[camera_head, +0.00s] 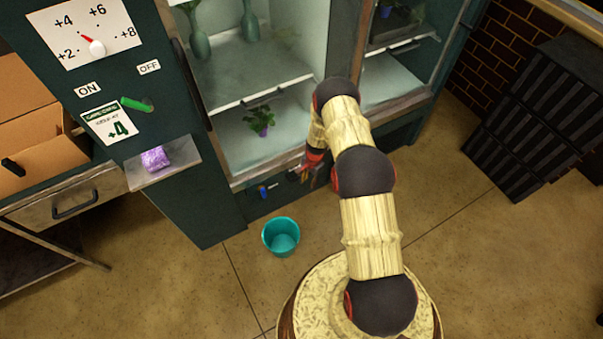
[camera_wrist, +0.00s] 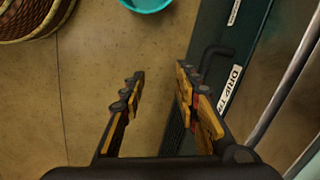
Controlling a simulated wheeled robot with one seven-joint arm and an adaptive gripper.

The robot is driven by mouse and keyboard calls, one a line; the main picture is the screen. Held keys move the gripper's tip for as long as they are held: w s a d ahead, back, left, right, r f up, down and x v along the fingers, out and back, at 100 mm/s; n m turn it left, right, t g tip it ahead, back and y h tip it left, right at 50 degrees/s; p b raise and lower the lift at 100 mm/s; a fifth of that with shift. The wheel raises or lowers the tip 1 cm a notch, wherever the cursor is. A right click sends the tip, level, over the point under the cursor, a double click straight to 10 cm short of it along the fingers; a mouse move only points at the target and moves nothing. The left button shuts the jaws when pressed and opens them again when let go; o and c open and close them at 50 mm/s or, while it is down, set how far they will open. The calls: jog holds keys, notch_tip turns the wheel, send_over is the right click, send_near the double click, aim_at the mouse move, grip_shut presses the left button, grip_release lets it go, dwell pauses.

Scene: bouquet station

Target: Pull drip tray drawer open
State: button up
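The drip tray drawer (camera_wrist: 247,38) is a dark green front with a white "DRIP TR..." label (camera_wrist: 230,88), at the right of the wrist view. Its dark bar handle (camera_wrist: 214,56) sticks out to the left. My gripper (camera_wrist: 160,84) is open, with nothing seen between its fingers. The right finger is close beside the handle and overlaps the drawer front in the picture; I cannot tell whether it touches. The left finger is over the floor. In the head view my gripper (camera_head: 312,167) is at the cabinet's base, largely hidden by my arm.
A teal bucket (camera_head: 281,237) stands on the floor in front of the cabinet; its rim also shows in the wrist view (camera_wrist: 146,4). Black crates (camera_head: 530,120) stand at the right. A work table with a metal drawer (camera_head: 70,196) is at the left.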

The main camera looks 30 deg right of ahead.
jog(key=w+d+r+m+t+h, duration=0.1)
jog(key=w+d+r+m+t, duration=0.15)
jog(key=w, duration=0.35)
jog(key=shift+m+g, duration=0.25)
jog(key=shift+g, duration=0.1)
jog(key=shift+w+f+b, duration=0.3)
jog(key=shift+f+b, duration=0.15)
jog(key=shift+f, duration=0.95)
jog(key=shift+w+f+b, duration=0.3)
jog(key=shift+f+b, duration=0.1)
jog(key=shift+f, duration=1)
jog(key=shift+w+f+b, duration=0.3)
jog(key=shift+f+b, duration=0.15)
jog(key=shift+f, duration=0.95)
jog(key=shift+c, duration=1.2)
grip_shut()
